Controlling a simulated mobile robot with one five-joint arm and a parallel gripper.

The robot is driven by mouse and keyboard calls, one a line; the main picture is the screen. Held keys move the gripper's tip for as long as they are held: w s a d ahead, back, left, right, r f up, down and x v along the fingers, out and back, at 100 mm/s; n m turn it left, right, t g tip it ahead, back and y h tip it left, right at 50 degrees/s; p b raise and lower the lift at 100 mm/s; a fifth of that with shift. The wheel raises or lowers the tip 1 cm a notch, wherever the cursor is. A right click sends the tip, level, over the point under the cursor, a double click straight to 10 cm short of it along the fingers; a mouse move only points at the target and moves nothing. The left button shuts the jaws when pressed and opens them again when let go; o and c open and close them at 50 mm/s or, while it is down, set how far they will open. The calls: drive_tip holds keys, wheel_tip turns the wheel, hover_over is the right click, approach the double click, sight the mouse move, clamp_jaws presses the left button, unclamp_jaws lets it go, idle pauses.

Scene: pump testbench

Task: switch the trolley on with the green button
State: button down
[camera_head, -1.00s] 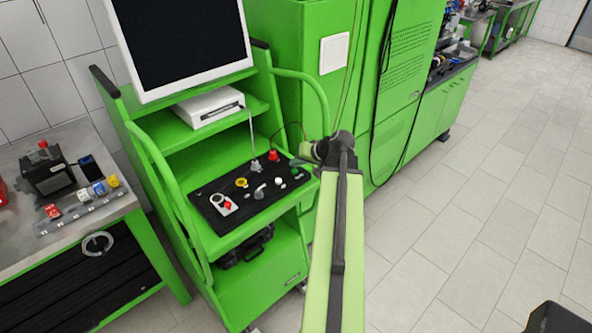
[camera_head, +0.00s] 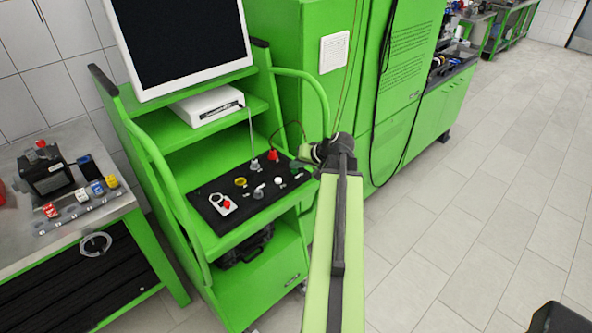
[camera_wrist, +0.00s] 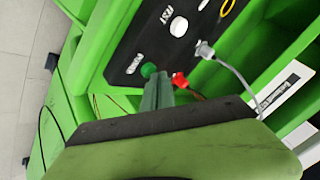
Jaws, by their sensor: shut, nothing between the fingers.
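The green trolley (camera_head: 265,285) stands at the middle left, with a black control panel (camera_head: 213,193) on its upper shelf. In the wrist view the round green button (camera_wrist: 148,70) sits on the panel (camera_wrist: 125,55) beside a label that seems to read POWER. My gripper (camera_wrist: 153,84) is shut and empty. Its fingertips are right at the button's near edge and cover part of it; I cannot tell whether they touch. In the head view my gripper (camera_head: 298,165) is at the panel's right end, and I cannot make out the button clearly there.
A red plug (camera_wrist: 179,80) with a cable is close to my fingers, and a grey plug (camera_wrist: 204,50) lies farther right. A white button (camera_wrist: 179,27) is marked TEST. A monitor (camera_head: 180,40) stands above the panel. A green cabinet (camera_head: 290,85) is behind; open floor lies right.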

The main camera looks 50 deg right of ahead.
sight(296, 171)
drive_tip(key=shift+f, duration=0.25)
drive_tip(key=shift+r+p, duration=0.65)
drive_tip(key=shift+r, duration=0.25)
wheel_tip(296, 171, up, 6)
drive_tip(key=p, duration=0.6)
